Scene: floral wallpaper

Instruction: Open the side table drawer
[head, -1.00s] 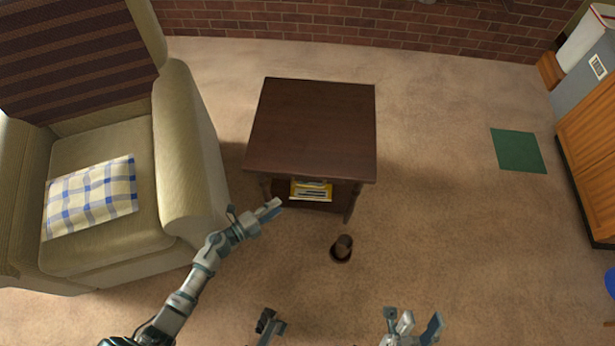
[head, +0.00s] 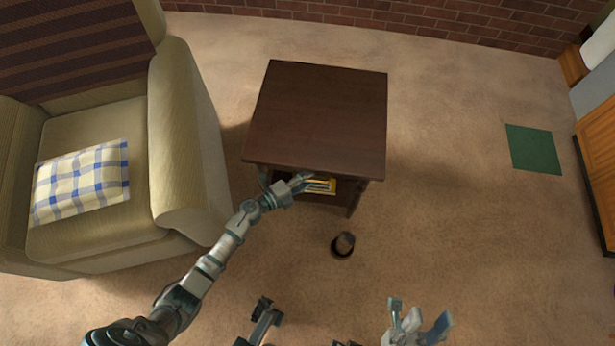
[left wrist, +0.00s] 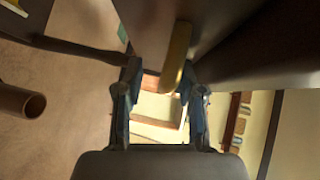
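The side table (head: 318,115) is dark brown wood, standing between the armchair and open floor. Its drawer front is mostly hidden under the tabletop edge in the head view. My left gripper (head: 284,181) is at the table's front edge, left of centre. In the left wrist view its two fingers (left wrist: 164,98) are apart, with a golden bar-like handle (left wrist: 178,57) against a dark wood face (left wrist: 215,25) just beyond and partly between them. I cannot tell whether they touch it. No drawer gap shows. My right gripper (head: 419,318) is open and empty at the bottom of the head view.
Yellow-covered books or magazines (head: 321,186) lie on the table's lower shelf. A dark cup-like object (head: 343,244) stands on the carpet in front. A beige armchair (head: 185,140) with a checked cushion (head: 80,182) is close on the left.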

